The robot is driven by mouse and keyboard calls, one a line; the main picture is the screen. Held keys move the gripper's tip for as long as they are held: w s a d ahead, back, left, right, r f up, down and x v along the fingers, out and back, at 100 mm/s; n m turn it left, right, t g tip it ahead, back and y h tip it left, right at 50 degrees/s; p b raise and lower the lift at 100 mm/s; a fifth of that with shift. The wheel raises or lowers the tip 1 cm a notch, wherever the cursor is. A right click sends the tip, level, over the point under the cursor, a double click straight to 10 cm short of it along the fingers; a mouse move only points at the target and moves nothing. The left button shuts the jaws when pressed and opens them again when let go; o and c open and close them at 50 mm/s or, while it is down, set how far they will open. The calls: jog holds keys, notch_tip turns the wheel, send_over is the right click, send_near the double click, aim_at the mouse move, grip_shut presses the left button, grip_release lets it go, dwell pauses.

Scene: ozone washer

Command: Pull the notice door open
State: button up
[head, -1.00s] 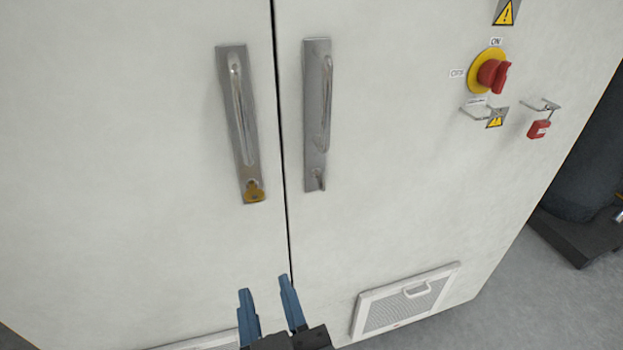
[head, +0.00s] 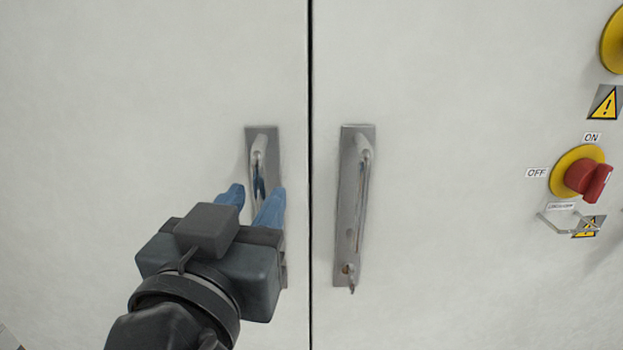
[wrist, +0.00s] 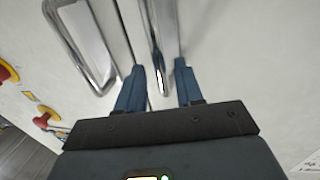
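The cabinet has two white doors, the left door (head: 150,90) and the right door (head: 440,90), meeting at a dark vertical seam. Both look shut. The left door's metal handle (head: 260,160) is partly hidden behind my gripper (head: 252,198). The right door's handle (head: 352,200) stands clear, with a key at its lower end. In the wrist view my gripper (wrist: 158,72) is open, with its blue fingers apart and one handle bar (wrist: 157,50) between them. A gap shows beside the bar. The other handle (wrist: 80,45) is to the left. Which door is the notice door is unclear.
A red and yellow rotary switch (head: 582,174) with ON and OFF labels is on the right door. Yellow warning signs (head: 605,104) are near it. The door faces around the handles are otherwise flat and clear.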

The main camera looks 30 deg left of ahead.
aim_at(258, 197)
jog(key=shift+x, duration=1.5)
jog(key=shift+c, duration=0.2)
grip_shut()
